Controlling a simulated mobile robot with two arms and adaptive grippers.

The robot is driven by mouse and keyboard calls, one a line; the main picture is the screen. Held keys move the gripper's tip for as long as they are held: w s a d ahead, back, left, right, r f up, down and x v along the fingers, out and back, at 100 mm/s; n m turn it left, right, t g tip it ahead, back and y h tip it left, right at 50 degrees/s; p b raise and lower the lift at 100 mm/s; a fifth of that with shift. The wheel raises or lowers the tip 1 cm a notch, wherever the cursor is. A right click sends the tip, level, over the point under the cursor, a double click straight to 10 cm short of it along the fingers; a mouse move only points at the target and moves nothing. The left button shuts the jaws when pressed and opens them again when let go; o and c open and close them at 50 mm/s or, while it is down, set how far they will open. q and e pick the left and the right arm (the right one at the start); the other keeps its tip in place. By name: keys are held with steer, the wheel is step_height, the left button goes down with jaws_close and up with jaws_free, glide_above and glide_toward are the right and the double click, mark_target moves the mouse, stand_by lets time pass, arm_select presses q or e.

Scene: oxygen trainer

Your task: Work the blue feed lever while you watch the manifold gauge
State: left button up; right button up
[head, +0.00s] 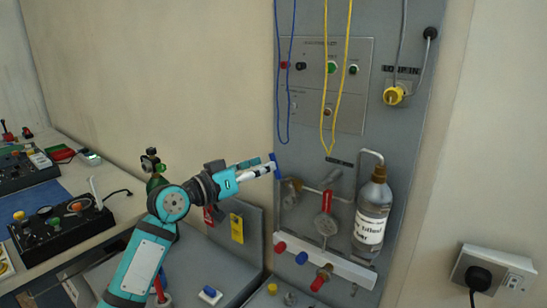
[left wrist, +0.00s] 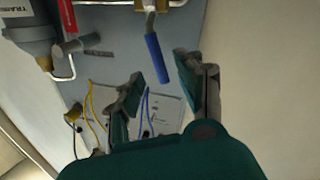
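In the left wrist view the fingers (left wrist: 163,82) are apart, and the lever's free end appears in the gap, not clasped. A round grey dial (head: 326,224) below a red handle may be the manifold gauge; its reading is too small to tell. My right gripper is out of view.
A labelled bottle (head: 372,211) stands right of the dial. Red and blue knobs line the white rail (head: 330,262) below. Blue and yellow cords (head: 338,100) hang before the panel. A bench with control boxes (head: 62,221) is at the left.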

mark_target(275, 171)
arm_select(q)
steer(key=shift+p+x, duration=0.35)
steer(key=shift+x, duration=1.95)
jaws_close()
steer(key=shift+d+f, duration=0.15)
